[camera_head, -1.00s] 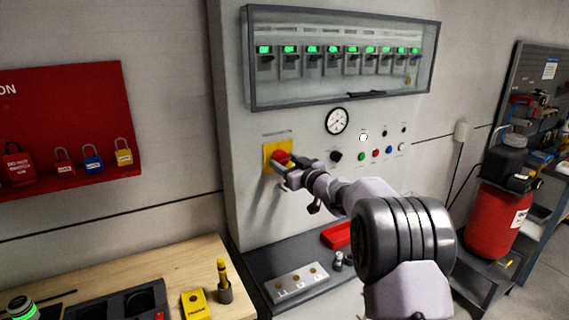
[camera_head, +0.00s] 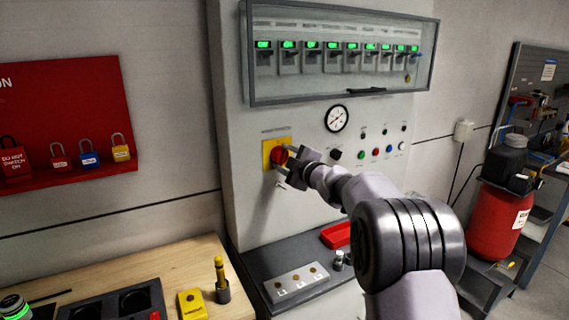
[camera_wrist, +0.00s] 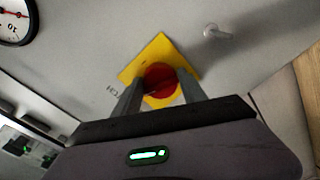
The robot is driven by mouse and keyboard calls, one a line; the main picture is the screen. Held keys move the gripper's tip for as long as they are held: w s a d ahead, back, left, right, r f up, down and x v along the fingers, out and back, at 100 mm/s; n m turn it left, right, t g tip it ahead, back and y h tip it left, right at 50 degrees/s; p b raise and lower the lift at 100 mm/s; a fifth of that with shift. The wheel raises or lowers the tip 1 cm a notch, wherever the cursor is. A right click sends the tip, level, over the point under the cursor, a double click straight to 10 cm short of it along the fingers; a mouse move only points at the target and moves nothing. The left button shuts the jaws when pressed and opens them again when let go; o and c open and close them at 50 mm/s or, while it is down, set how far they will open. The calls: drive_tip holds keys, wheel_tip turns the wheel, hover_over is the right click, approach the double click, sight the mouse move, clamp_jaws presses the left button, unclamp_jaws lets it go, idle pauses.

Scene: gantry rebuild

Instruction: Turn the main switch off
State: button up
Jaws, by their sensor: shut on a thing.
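The main switch is a red rotary knob (camera_head: 280,156) on a yellow plate (camera_head: 267,158) on the grey panel front. In the wrist view the red knob (camera_wrist: 160,78) sits between my two fingers, with the yellow plate (camera_wrist: 158,48) behind it. My gripper (camera_head: 285,160) is shut on the knob; it also shows in the wrist view (camera_wrist: 161,90). The fingers hide part of the knob, and I cannot read its position from the plate's markings.
A row of breakers (camera_head: 330,55) with green lit labels sits behind a clear cover above. A gauge (camera_head: 337,118) and small buttons (camera_head: 375,153) are right of the switch. Padlocks (camera_head: 89,155) hang on a red board (camera_head: 60,110) at left. A workbench (camera_head: 180,265) stands lower left.

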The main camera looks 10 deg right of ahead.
drive_tip(key=shift+n+b, duration=0.6)
drive_tip(key=shift+n, duration=0.6)
drive_tip(key=shift+r+n, duration=0.15)
drive_tip(key=shift+n, duration=0.25)
drive_tip(key=shift+r+b, duration=0.1)
drive_tip(key=shift+b, duration=0.2)
drive_tip(key=o, duration=1.3)
drive_tip(key=shift+s+d, duration=0.15)
drive_tip(key=shift+s, duration=0.15)
drive_tip(key=p+v, duration=0.1)
drive_tip(key=v, duration=1.5)
drive_tip(key=shift+s, duration=0.4)
drive_tip(key=shift+h, duration=0.3)
